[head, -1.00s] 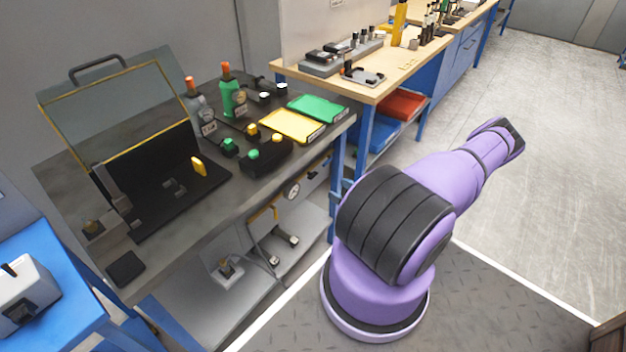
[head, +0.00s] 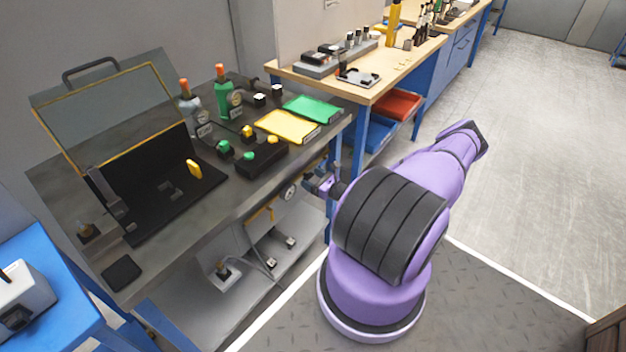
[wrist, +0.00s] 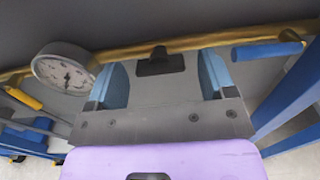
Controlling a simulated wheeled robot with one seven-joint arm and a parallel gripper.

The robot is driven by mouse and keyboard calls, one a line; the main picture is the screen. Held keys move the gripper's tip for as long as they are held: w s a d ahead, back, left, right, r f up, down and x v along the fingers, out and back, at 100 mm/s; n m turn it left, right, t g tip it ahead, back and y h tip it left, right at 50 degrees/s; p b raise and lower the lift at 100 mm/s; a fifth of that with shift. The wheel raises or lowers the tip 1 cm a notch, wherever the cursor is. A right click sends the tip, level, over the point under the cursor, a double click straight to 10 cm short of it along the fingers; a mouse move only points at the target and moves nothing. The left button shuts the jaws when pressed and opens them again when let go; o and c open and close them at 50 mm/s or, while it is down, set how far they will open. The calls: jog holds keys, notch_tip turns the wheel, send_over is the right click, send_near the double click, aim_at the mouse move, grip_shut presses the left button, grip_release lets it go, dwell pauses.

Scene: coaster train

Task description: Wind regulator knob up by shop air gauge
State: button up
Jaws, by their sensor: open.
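The shop air gauge (wrist: 62,74), round with a white dial, is at the left of the wrist view, just outside my gripper's left finger. In the head view the gauge (head: 290,192) hangs under the dark bench's front edge. My gripper (wrist: 162,78) is open, its two blue fingers apart. A black knob-like part (wrist: 160,62) shows between the fingers in the wrist view; I cannot tell for sure that it is the regulator knob, nor how far away it is. In the head view my gripper (head: 320,185) is beside the bench's right end, right of the gauge.
A brass-coloured pipe (wrist: 120,55) runs across the wrist view. A blue handle (wrist: 268,50) is at its right and a yellow handle (wrist: 22,97) at its left. The blue bench leg (head: 333,215) stands close to my gripper. A lower shelf (head: 235,295) is below.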

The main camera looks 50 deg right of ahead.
jog(key=c, duration=0.9)
jog(key=shift+c, duration=0.2)
jog(key=shift+m, duration=0.3)
jog(key=shift+s+m, duration=0.1)
jog(key=shift+m, duration=15.2)
